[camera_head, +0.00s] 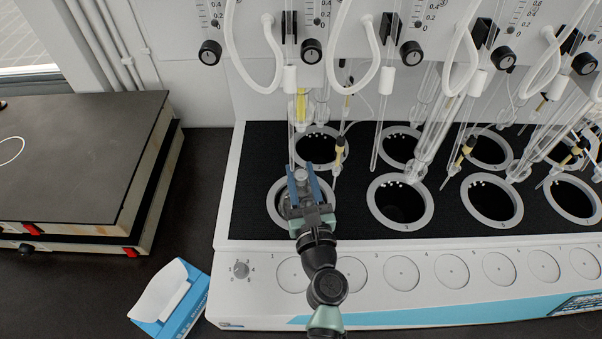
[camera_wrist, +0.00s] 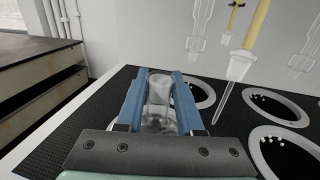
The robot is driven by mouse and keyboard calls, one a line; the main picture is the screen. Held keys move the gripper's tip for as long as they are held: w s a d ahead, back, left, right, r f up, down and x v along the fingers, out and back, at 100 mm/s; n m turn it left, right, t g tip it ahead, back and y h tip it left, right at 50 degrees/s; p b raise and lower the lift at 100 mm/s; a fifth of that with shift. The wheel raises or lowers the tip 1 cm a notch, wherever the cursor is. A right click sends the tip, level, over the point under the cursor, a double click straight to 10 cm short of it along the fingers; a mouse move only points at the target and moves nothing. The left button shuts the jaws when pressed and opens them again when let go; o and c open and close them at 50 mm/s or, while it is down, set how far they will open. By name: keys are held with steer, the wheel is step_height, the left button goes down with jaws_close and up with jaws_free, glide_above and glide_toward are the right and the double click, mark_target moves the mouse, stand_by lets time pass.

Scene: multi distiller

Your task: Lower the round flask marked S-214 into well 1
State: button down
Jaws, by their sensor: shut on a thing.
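My gripper (camera_head: 304,183) is shut on the neck of a clear glass flask (camera_head: 301,174), with one blue finger on each side. In the wrist view the flask (camera_wrist: 158,94) stands roughly upright between the fingers, and part of its rounded glass body shows below the neck. The S-214 mark cannot be read. The flask is at the front-left well (camera_head: 273,205), whose pale ring is partly covered by my gripper. The flask's lower part is hidden in the head view, so I cannot tell how deep it sits.
Another well (camera_head: 317,146) lies just behind. A glass tube with a yellow part (camera_wrist: 243,62) hangs close on the right in the wrist view. More wells, such as one to the right (camera_head: 400,202), and hanging glassware crowd the unit. A blue-white box (camera_head: 172,300) lies front left.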

steer(key=shift+f, duration=0.15)
steer(key=shift+c, duration=2.3)
jaws_free()
steer(key=s+d+b, duration=0.2)
steer(key=s, duration=1)
steer(key=shift+s+d+b, duration=0.15)
steer(key=shift+s+b, duration=0.2)
steer(key=shift+s, duration=0.05)
